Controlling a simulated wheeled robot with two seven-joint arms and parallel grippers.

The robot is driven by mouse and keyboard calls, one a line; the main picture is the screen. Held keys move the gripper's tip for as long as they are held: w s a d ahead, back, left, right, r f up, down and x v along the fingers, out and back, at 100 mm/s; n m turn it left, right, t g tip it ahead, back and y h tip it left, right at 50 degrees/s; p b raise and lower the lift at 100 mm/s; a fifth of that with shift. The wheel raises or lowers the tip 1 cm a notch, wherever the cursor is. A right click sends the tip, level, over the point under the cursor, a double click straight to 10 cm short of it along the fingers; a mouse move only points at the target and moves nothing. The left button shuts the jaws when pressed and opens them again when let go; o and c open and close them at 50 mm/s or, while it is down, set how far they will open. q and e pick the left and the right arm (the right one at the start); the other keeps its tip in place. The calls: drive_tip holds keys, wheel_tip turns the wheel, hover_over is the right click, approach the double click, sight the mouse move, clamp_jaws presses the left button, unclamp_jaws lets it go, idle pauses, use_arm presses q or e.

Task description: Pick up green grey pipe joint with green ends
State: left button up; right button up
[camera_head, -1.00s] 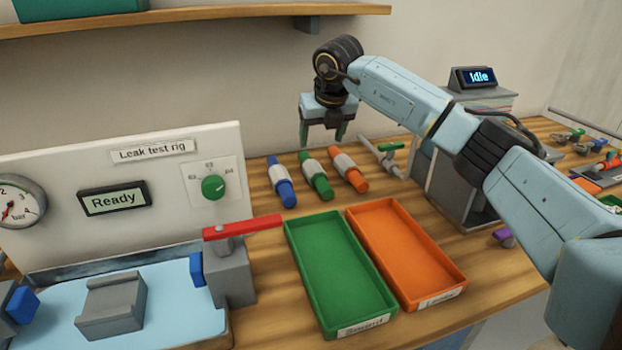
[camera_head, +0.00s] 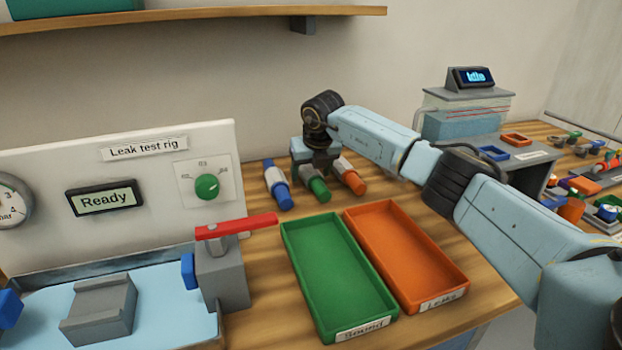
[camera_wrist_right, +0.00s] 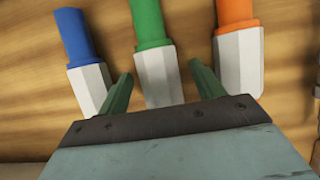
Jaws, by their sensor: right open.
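The pipe joint with green ends and a grey middle (camera_head: 319,188) lies on the wooden bench between a blue-ended joint (camera_head: 278,187) and an orange-ended joint (camera_head: 350,177). My right gripper (camera_head: 318,172) is low over the row and hides part of the green joint. In the right wrist view the open fingers of my right gripper (camera_wrist_right: 161,88) stand on either side of the green joint's grey middle (camera_wrist_right: 157,68). One finger is between the blue and green joints, the other between the green and orange. My left gripper is not in view.
A green tray (camera_head: 382,308) and an orange tray (camera_head: 460,272) stand in front of the joints. The leak test rig (camera_head: 150,168), with a red lever (camera_head: 237,226), is at the left. A machine with an "Idle" display (camera_head: 473,77) and small parts are at the right.

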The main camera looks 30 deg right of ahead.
drive_tip(key=c, duration=1.1)
